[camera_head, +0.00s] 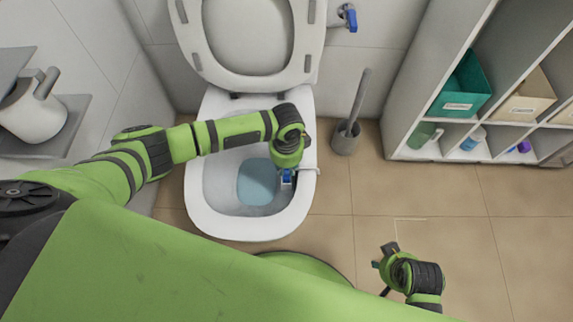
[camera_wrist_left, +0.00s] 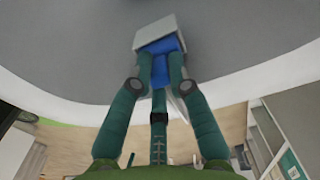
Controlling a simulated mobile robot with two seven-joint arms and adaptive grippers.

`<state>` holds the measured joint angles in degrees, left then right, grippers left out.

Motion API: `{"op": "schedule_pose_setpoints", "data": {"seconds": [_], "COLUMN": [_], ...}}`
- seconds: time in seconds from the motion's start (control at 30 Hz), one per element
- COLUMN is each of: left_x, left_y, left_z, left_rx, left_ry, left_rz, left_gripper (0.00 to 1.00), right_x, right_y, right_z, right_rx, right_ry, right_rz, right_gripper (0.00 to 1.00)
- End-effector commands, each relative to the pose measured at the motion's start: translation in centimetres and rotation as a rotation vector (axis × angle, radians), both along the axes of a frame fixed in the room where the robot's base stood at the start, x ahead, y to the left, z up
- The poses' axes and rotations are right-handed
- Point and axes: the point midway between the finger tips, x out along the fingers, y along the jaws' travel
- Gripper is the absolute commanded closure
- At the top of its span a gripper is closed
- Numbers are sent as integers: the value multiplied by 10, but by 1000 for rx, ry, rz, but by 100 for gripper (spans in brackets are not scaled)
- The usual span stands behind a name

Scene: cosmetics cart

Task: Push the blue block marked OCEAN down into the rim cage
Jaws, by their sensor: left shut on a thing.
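The blue block (camera_head: 287,179) is inside the toilet bowl at its right inner wall, below my left gripper (camera_head: 287,168). In the left wrist view the block (camera_wrist_left: 162,49) sits between the two green fingertips, and my left gripper (camera_wrist_left: 154,80) is shut on it. A pale box-like piece, which looks like the rim cage (camera_wrist_left: 155,31), meets the block's far end. How deep the block sits in it cannot be told, and the OCEAN marking is not legible. My right gripper (camera_head: 386,263) hangs over the floor at the lower right, apart from the toilet; its fingers are unclear.
The toilet seat rim (camera_head: 198,205) surrounds the bowl, with the lid (camera_head: 247,35) raised behind. A toilet brush in its holder (camera_head: 346,137) stands right of the toilet. A white shelf (camera_head: 440,80) with bins is at the right. The tiled floor between is clear.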

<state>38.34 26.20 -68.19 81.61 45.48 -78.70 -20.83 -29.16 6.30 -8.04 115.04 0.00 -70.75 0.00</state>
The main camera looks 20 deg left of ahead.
Motion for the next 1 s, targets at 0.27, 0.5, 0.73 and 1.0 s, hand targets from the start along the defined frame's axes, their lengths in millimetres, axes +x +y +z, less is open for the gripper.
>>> {"op": "schedule_pose_setpoints", "data": {"seconds": [0.27, 0.5, 0.73, 1.0], "left_x": [0, 0, 0, 0], "left_y": [0, 0, 0, 0], "left_z": [-8, -14, -20, -24], "left_rx": [-1, 0, 0, 0], "left_ry": [0, 0, 1, 1], "left_rz": [0, 0, 0, -1], "left_gripper": [100, 100, 100, 66], "right_x": [0, 0, 0, 0], "right_y": [0, 0, 0, 0], "right_z": [-5, -9, -12, -15], "right_rx": [0, 0, 0, 0], "right_ry": [0, 0, 0, 0], "right_rz": [0, 0, 0, 0], "right_gripper": [58, 58, 58, 58]}}
